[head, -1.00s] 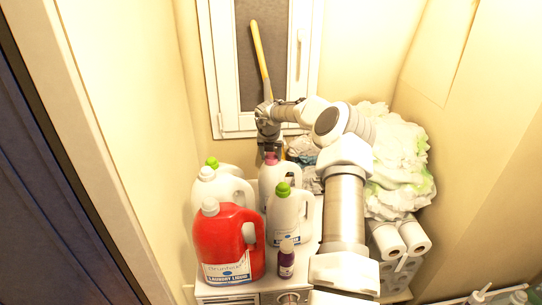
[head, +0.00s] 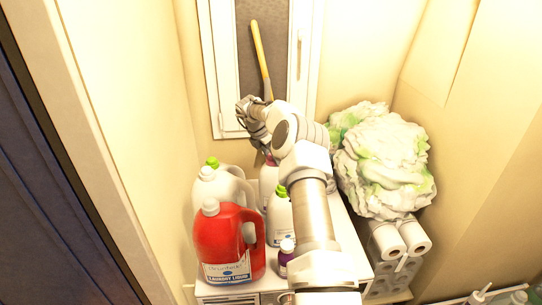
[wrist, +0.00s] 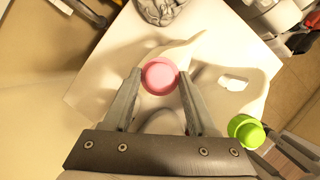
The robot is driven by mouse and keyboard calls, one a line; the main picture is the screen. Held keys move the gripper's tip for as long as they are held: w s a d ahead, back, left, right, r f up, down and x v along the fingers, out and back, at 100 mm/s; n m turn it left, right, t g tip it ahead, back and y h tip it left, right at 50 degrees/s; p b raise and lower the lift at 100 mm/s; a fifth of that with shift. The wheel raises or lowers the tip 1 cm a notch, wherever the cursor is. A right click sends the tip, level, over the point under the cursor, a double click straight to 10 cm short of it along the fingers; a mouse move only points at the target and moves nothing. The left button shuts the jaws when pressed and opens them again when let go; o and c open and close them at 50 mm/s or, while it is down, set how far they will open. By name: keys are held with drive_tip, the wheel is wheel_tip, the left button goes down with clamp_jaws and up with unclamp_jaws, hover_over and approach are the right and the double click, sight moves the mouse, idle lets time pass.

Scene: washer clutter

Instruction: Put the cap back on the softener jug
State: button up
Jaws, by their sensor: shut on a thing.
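My gripper (wrist: 160,84) is shut on a pink cap (wrist: 160,76), held between its fingertips in the wrist view. A white jug with a handle opening (wrist: 197,60) shows beneath and beside the cap. Whether the cap is seated on its neck or held above it, I cannot tell. In the head view a white jug (head: 268,182) stands in the back row with a bit of pink at its top, partly hidden by my arm and a nearer jug. My gripper is over this area there, and its fingertips are hard to make out.
A red laundry jug (head: 226,245), a white jug (head: 280,222) with a green cap, other white jugs (head: 207,188) and a purple bottle (head: 286,258) crowd the white top. A white-green bundle (head: 385,165) and paper rolls (head: 388,240) stand right. The window is behind.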

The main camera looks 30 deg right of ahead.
drive_tip(key=shift+s+f+m+g, duration=0.1)
drive_tip(key=shift+m+g, duration=0.2)
drive_tip(key=shift+m, duration=0.4)
drive_tip(key=o, duration=1.5)
drive_tip(key=shift+c, duration=0.2)
drive_tip(key=shift+c, duration=0.8)
drive_tip(key=n+t, duration=0.1)
drive_tip(key=n, duration=0.3)
drive_tip(key=shift+d+t, duration=0.1)
drive_tip(key=shift+t, duration=0.3)
drive_tip(key=n+t, duration=0.1)
drive_tip(key=n, duration=0.2)
drive_tip(key=n+y, duration=0.1)
drive_tip(key=n, duration=0.2)
drive_tip(key=shift+t+y, duration=0.3)
drive_tip(key=shift+t, duration=0.1)
drive_tip(key=c, duration=1.3)
